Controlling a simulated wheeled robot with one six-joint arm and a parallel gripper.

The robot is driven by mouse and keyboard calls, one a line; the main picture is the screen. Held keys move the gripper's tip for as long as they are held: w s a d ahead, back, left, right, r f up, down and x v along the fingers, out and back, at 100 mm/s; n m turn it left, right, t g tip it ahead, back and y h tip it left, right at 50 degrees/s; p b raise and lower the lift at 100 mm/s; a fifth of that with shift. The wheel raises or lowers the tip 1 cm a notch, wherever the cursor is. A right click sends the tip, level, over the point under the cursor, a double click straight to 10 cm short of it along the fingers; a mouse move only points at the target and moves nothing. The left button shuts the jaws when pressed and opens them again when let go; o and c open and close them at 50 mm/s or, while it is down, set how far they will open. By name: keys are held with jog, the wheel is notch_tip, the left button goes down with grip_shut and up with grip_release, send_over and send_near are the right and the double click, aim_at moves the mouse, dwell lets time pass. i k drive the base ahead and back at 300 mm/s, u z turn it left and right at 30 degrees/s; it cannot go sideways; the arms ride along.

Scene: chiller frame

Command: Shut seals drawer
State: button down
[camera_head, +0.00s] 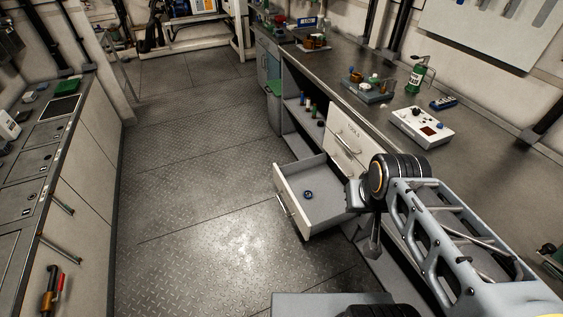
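An open drawer (290,207) juts out from the right-hand workbench over the floor. Its pale front panel has a bar handle and faces left. A small dark blue ring-shaped item (308,194) lies on its grey bottom. No label is readable on this drawer, so I cannot tell from the picture that it is the seals drawer. My gripper (373,243) hangs at the end of my arm, just right of the drawer's near right corner. My arm's wrist hides part of the drawer's right end. The fingers are small and dark, and I cannot tell whether they touch the drawer.
The bench top (345,67) holds a white instrument box (422,126), a grey tray (368,91) and a green bottle (417,76). The floor (190,170) left of the drawer is clear up to the left-hand cabinets (85,165).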

aim_at(325, 209)
jog(key=u, duration=0.2)
jog(key=i, duration=0.85)
jog(key=u, duration=1.2)
jog(key=i, duration=0.65)
jog(key=u, duration=0.65)
